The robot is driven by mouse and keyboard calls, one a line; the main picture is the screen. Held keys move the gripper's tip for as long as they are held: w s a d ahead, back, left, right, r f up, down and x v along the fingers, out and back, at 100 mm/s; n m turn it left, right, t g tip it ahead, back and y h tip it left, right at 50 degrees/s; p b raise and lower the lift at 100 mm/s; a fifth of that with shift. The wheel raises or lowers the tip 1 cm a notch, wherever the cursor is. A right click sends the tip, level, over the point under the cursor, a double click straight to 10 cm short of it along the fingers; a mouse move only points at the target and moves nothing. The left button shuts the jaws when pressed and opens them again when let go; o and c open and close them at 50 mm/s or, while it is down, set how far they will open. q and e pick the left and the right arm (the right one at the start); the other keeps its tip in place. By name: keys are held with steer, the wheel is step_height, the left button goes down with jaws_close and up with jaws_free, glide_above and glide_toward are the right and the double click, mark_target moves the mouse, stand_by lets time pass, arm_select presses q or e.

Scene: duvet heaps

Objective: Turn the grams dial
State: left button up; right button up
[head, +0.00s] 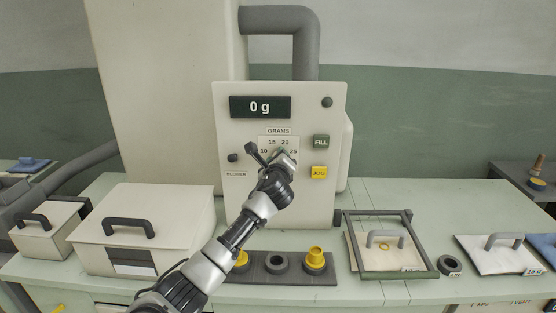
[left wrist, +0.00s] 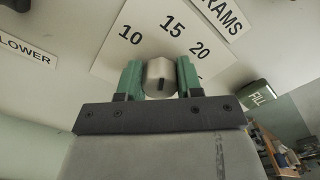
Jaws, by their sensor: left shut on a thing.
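The grams dial (left wrist: 160,72) is a small pale round knob with a short dark mark on its lower face in the left wrist view. It sits on a white scale plate (left wrist: 107,56) marked 10, 15, 20 and, in the head view, 25. My left gripper (head: 279,155) is shut on the dial, with one green finger on each side of it in the left wrist view (left wrist: 160,78). In the head view the gripper hides most of the dial. The display (head: 260,107) above reads 0 g. My right gripper is not in view.
The green FILL button (head: 321,141) and yellow JOG button (head: 319,172) are right of the dial. A dark blower knob (head: 233,157) is at left. Below stand a dark rack (head: 296,279) with yellow and dark rings, a lidded box (head: 150,214) and a framed tray (head: 347,246).

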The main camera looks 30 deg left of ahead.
arm_select(q)
steer(key=n+b, duration=0.1)
steer(key=n, duration=0.3)
steer(key=shift+f+n, duration=0.15)
steer(key=shift+n, duration=0.15)
steer(key=shift+n+b, duration=0.5)
steer(key=shift+n, duration=1.5)
steer(key=o, duration=0.9)
steer(key=shift+a, duration=0.1)
steer(key=shift+s, duration=0.1)
steer(key=b+v, duration=0.1)
steer(key=v, duration=0.9)
steer(key=shift+s+d, duration=0.3)
